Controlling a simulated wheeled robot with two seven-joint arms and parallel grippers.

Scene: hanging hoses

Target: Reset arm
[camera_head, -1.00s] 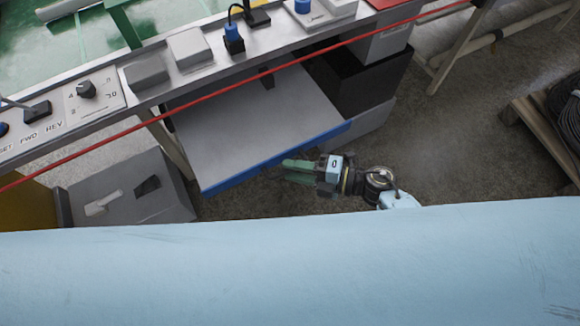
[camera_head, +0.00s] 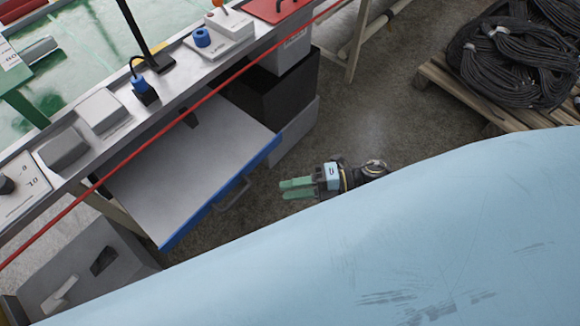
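My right gripper (camera_head: 297,188) is in the middle of the head view, above the grey floor and beside the blue-edged drawer or shelf. Its two green fingers point left and lie side by side with a narrow gap between them, and nothing shows between them. The dark wrist joint behind it runs to the right, and the rest of the arm is hidden behind my large light-blue body part in the foreground. My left gripper is not in view.
A workbench with switches (camera_head: 202,37) runs along the upper left. Below it a grey drawer (camera_head: 190,160) with a blue front sticks out close to the gripper. A red hose (camera_head: 205,98) crosses the bench. Black coiled hoses (camera_head: 515,60) lie on a wooden pallet at upper right. Floor between is clear.

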